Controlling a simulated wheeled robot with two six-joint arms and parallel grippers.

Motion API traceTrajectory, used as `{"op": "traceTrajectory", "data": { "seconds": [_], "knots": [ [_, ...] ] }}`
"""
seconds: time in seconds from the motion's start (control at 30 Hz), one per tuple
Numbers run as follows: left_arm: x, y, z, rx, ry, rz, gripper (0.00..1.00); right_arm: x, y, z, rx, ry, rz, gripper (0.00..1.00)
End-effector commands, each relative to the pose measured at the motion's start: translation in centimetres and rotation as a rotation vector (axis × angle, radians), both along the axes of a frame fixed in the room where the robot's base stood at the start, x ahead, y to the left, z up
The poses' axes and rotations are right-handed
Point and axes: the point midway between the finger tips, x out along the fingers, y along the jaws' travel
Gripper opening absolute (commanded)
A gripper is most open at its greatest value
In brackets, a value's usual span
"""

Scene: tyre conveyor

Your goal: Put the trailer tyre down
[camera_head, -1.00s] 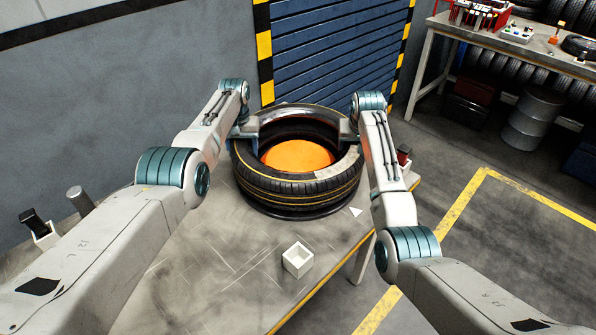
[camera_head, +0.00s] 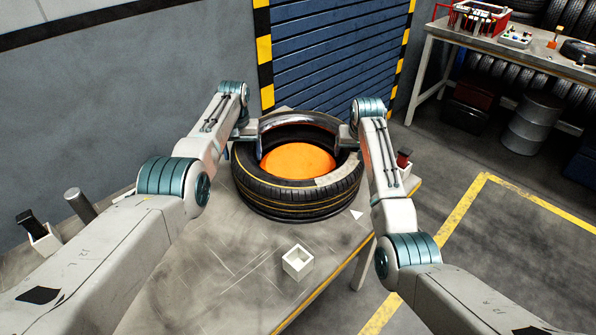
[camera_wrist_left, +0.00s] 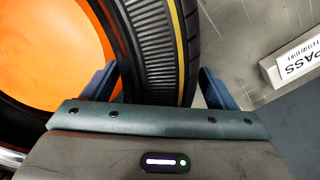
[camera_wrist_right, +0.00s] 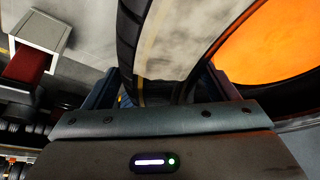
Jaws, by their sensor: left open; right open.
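The large black tyre (camera_head: 285,198) with yellow lines lies flat on the grey table (camera_head: 215,265), around an orange disc (camera_head: 298,160). A pale patch lies on its right side. My left gripper (camera_head: 250,133) is at the tyre's left rear side. In the left wrist view, its open fingers (camera_wrist_left: 157,88) straddle the tyre wall (camera_wrist_left: 160,45), one on the inner side and one outside. My right gripper (camera_head: 346,138) is at the right rear side. In the right wrist view, its open fingers (camera_wrist_right: 160,90) likewise straddle the tyre wall (camera_wrist_right: 165,40). Contact cannot be told.
A small white open box (camera_head: 298,262) stands on the table in front of the tyre. A holder with a red item (camera_head: 403,162) is at the right edge; another holder (camera_head: 42,240) is at the left. A blue shutter (camera_head: 335,60) stands behind. The front of the table is mostly clear.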

Motion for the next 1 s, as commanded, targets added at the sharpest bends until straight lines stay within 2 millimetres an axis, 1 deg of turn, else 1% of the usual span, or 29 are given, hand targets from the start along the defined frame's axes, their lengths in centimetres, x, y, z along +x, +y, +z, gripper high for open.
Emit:
{"op": "traceTrajectory", "data": {
  "seconds": [0.07,0.3,0.4,0.5,0.67,0.77,0.87,1.0],
  "knots": [
    [0.0,0.0,1.0,-0.001,-0.005,0.0,0.8,0.0,0.0,0.0,0.0,0.0,0.0,0.8],
    [-0.1,0.0,6.6,0.0,-0.005,0.0,0.8,0.0,0.0,0.0,0.0,0.0,0.0,0.8],
    [-0.1,0.0,8.5,0.0,-0.005,0.0,0.8,0.0,0.0,0.0,0.0,0.0,0.0,0.8],
    [-0.2,0.0,9.9,0.0,-0.005,0.0,0.8,0.0,0.0,0.0,0.0,0.0,0.0,0.8],
    [-0.3,0.0,10.9,0.0,-0.002,0.0,0.8,0.0,0.0,0.1,0.0,-0.001,0.0,0.8],
    [-0.3,0.0,11.1,0.0,-0.002,0.0,0.8,-0.3,0.0,0.8,0.0,-0.002,0.0,0.8],
    [-0.3,0.0,11.1,0.0,-0.003,0.0,0.8,-0.8,0.0,2.3,0.001,-0.003,0.0,0.8],
    [-0.2,0.0,11.1,0.0,-0.003,0.0,0.8,-2.0,0.0,5.1,0.001,-0.005,0.0,0.8]
  ]
}}
